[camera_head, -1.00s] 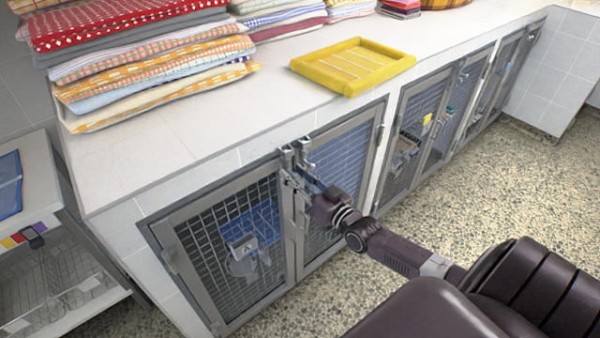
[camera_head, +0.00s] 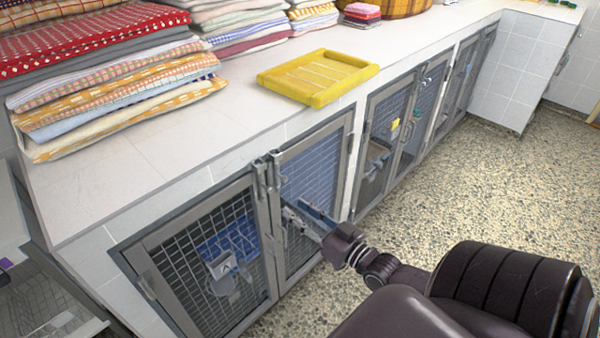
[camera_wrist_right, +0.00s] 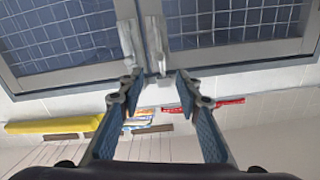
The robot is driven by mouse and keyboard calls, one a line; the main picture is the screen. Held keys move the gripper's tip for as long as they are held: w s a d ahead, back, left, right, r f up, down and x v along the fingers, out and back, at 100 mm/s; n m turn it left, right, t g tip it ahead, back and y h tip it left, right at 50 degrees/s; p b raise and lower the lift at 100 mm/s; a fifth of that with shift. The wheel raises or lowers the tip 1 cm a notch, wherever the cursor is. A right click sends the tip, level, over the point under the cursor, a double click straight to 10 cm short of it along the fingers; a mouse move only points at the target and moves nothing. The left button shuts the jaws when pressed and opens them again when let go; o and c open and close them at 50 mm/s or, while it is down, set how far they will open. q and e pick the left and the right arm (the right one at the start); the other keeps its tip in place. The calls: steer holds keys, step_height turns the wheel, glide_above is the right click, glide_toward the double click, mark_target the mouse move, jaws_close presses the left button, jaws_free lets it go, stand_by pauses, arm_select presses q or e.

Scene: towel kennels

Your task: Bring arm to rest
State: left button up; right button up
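My right gripper (camera_head: 306,214) is in front of the nearest pair of mesh kennel doors, just right of and below their two metal latch handles (camera_head: 266,174). In the right wrist view my right gripper (camera_wrist_right: 157,92) has its two blue-padded fingers spread apart with nothing between them. The handles (camera_wrist_right: 155,42) show there beyond the fingertips, and I see no clear contact. The left kennel door (camera_head: 200,265) and right kennel door (camera_head: 312,185) look closed. My left gripper is not in view.
A white counter (camera_head: 150,150) runs above the kennels. It carries a yellow tray (camera_head: 318,78), folded towel stacks (camera_head: 110,85) and a wooden tub (camera_head: 395,8). More kennel doors (camera_head: 395,125) continue to the right. The speckled floor (camera_head: 480,170) on the right is clear.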

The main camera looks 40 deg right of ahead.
steer(key=shift+s, duration=0.1)
stand_by(0.5)
steer(key=s+f+g+h, duration=0.1)
steer(key=s+f+g, duration=0.4)
steer(key=f, duration=1)
steer(key=s+f+g+h, duration=0.1)
steer(key=s+f+g, duration=0.2)
steer(key=s+f, duration=0.85)
steer(key=s+a+f+n+g, duration=0.1)
steer(key=s+a+f+g, duration=0.2)
steer(key=s+a+f, duration=0.2)
steer(key=s+a+f+n+g, duration=0.1)
steer(key=s+a+f+g, duration=0.2)
steer(key=s+f, duration=0.7)
steer(key=s+a+f+n+g, duration=0.1)
steer(key=s+a+f+g, duration=0.2)
steer(key=s+a+f, duration=0.4)
step_height(320, 180, down, 2)
steer(key=shift+s+n+y, duration=0.4)
steer(key=shift+s, duration=0.2)
steer(key=shift+a, duration=0.1)
